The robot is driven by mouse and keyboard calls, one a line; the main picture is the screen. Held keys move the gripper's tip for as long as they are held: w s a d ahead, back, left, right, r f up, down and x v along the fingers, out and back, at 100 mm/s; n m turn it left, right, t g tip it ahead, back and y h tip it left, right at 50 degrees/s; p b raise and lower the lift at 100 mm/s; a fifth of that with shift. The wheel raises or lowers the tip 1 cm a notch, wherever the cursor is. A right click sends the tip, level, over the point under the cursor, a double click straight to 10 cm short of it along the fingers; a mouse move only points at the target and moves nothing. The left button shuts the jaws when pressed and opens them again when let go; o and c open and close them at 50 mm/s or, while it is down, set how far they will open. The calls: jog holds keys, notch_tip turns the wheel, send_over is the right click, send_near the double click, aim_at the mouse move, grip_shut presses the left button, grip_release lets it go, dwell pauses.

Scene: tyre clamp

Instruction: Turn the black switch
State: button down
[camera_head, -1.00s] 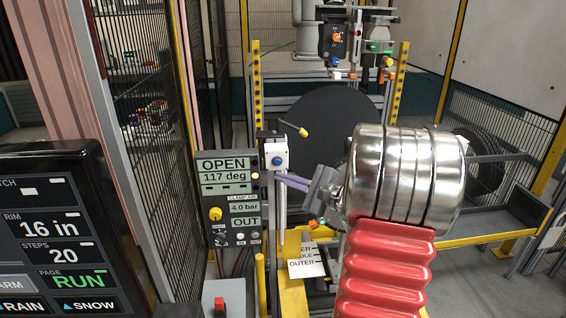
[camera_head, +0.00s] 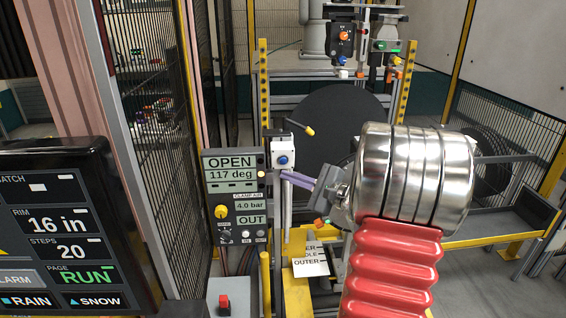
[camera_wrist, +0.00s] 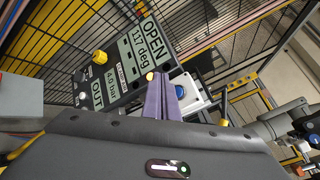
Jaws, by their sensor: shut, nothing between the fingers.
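A grey control panel (camera_head: 234,200) stands left of centre in the head view, with OPEN, 117 deg, 4.0 bar and OUT on it. A small dark round knob (camera_head: 225,236), which looks like the black switch, sits low on its left, below a yellow knob (camera_head: 221,211). The panel (camera_wrist: 118,72) shows tilted at upper left in the wrist view; I cannot pick out the black switch there for sure. My gripper (camera_head: 284,175) has purple fingers, shut and empty, to the right of the panel. In the wrist view the fingertips (camera_wrist: 161,78) overlap the panel's edge; contact cannot be told.
A white box with a blue button (camera_head: 282,159) stands right beside the panel, near my fingers. A yellow-tipped lever (camera_head: 300,128) is above it. A red-button box (camera_head: 224,303) is below. Mesh fence (camera_head: 160,150) and a screen (camera_head: 70,230) are on the left.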

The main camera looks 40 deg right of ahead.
jog(key=s+a+n+g+y, duration=0.2)
jog(key=a+n+g, duration=0.25)
jog(key=a, duration=0.85)
jog(key=s+a+n+g+y, duration=0.25)
jog(key=a+n, duration=0.25)
jog(key=a, duration=0.8)
jog(key=s+a+f+n+g+h, duration=0.2)
jog(key=s+a+n+g, duration=0.35)
jog(key=s+a, duration=0.2)
jog(key=s+a+n+t+h, duration=0.1)
jog(key=s+n+h, duration=0.4)
jog(key=s+n, duration=0.4)
jog(key=shift+s+a+r+h, duration=0.2)
jog(key=shift+s+r+h, duration=0.15)
jog(key=shift+s, duration=0.3)
jog(key=c, duration=2.5)
grip_release()
